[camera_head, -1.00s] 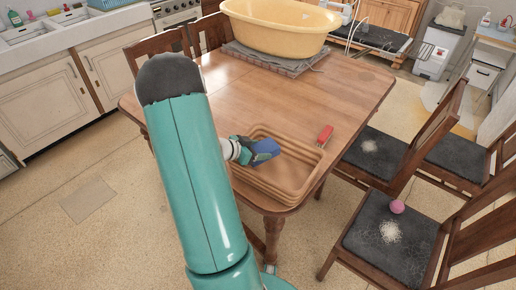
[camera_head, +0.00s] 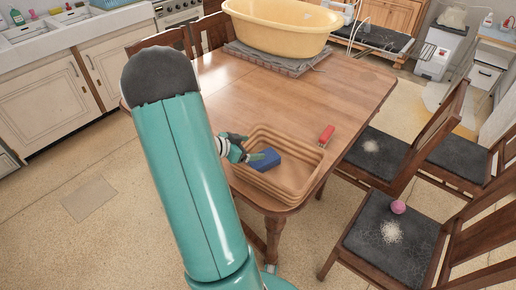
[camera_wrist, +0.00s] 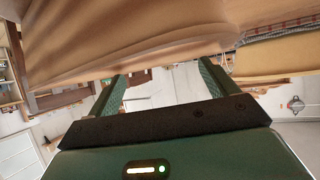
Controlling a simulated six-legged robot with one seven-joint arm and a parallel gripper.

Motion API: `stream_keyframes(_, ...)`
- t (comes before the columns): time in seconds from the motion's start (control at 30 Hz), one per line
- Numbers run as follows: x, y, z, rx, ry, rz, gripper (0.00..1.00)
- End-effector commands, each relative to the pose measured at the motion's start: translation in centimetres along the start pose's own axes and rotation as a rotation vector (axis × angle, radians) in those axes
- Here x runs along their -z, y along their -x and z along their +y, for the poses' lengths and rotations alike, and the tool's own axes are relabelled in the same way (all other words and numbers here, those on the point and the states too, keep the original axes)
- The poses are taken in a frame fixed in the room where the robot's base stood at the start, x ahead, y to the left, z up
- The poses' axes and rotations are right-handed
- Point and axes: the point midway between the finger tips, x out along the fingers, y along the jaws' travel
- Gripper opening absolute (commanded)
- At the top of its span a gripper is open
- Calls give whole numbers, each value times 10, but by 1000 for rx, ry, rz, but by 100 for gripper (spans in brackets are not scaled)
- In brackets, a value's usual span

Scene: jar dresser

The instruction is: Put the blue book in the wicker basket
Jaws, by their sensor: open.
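The blue book (camera_head: 265,159) lies inside the wicker basket (camera_head: 297,174), toward its left side, in the head view. The basket is a tan, low tray with ribbed walls near the table's front corner. My gripper (camera_head: 243,155) is open just left of the book, at the basket's left rim, and looks apart from the book. In the wrist view the two green fingers (camera_wrist: 160,85) stand wide apart with nothing between them. A tan surface, likely the basket, fills the top of that view. The book does not show there.
A red object (camera_head: 326,135) lies on the wooden table (camera_head: 262,100) beside the basket. A large yellow tub (camera_head: 280,28) stands on a grey mat at the back. Chairs with dark seats (camera_head: 372,152) stand at the right, one holding a pink ball (camera_head: 398,207). The table's middle is clear.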

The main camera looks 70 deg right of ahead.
Motion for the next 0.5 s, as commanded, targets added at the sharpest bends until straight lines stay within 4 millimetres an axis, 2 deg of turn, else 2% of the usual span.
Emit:
stream_keyframes(0.1,1,28,-1,4,-3,0,85)
stream_keyframes(0.23,0,53,0,3,-2,-1,85)
stream_keyframes(0.4,0,71,0,0,-1,0,85)
stream_keyframes(0.5,0,74,0,0,0,-1,85)
